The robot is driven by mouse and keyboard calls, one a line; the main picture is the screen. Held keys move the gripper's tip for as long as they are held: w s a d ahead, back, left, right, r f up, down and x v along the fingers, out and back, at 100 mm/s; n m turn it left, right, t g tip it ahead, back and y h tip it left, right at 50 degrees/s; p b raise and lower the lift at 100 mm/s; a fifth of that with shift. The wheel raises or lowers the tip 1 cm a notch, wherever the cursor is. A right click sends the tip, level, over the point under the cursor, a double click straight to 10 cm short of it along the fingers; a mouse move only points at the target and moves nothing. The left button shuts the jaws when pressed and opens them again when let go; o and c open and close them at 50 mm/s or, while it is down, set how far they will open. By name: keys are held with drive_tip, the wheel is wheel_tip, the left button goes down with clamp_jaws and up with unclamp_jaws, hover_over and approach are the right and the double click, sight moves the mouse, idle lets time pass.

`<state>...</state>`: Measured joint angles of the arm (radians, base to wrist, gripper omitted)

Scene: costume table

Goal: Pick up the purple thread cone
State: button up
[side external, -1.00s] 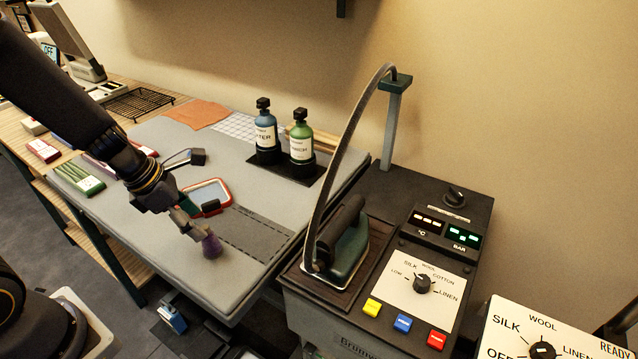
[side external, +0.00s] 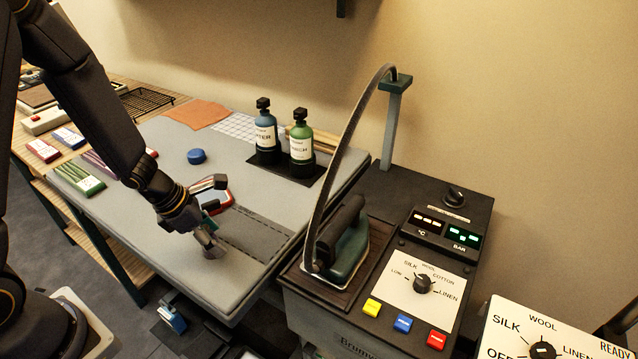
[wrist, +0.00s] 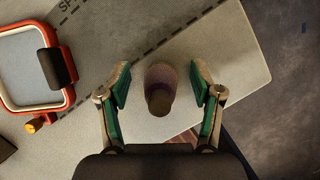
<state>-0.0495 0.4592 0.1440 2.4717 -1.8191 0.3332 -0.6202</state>
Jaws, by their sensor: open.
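The purple thread cone (wrist: 160,78) stands on the grey padded board, seen from above in the wrist view. My gripper (wrist: 160,85) is open, with one green-padded finger on each side of the cone and a gap visible on both sides. In the side view my gripper (side external: 212,250) is low over the front part of the board and hides most or all of the cone.
A red-framed tray (wrist: 30,65) with a dark clip lies left of my gripper in the wrist view. In the side view, two bottles (side external: 283,138), a blue puck (side external: 196,157) and an iron (side external: 343,250) stand around. The board's edge is close to the cone.

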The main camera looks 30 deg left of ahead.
drive_tip(key=c, duration=1.2)
drive_tip(key=shift+o, duration=0.2)
